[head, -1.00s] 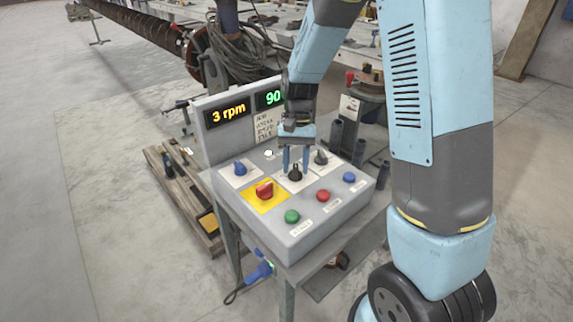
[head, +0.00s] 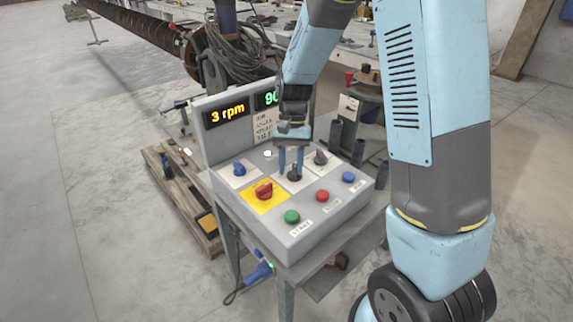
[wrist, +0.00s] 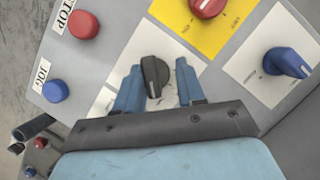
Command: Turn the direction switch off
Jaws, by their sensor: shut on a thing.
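The black middle knob (head: 294,175) sits on a white plate on the sloped grey control panel; I take it as the direction switch, though its label is not readable. It also shows in the wrist view (wrist: 155,75), its white pointer line running along its ridge. My gripper (head: 291,170) points down over the panel, with one blue finger on each side of this knob, closed on it. The fingers also flank it in the wrist view (wrist: 159,82). The gripper's body hides part of the plate in the wrist view.
Nearby stand a blue knob (head: 239,168), a red knob on a yellow plate (head: 264,190), another dark knob (head: 320,158), and green (head: 292,217), red (head: 322,196) and blue (head: 348,177) buttons. A display (head: 228,114) reading 3 rpm rises behind.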

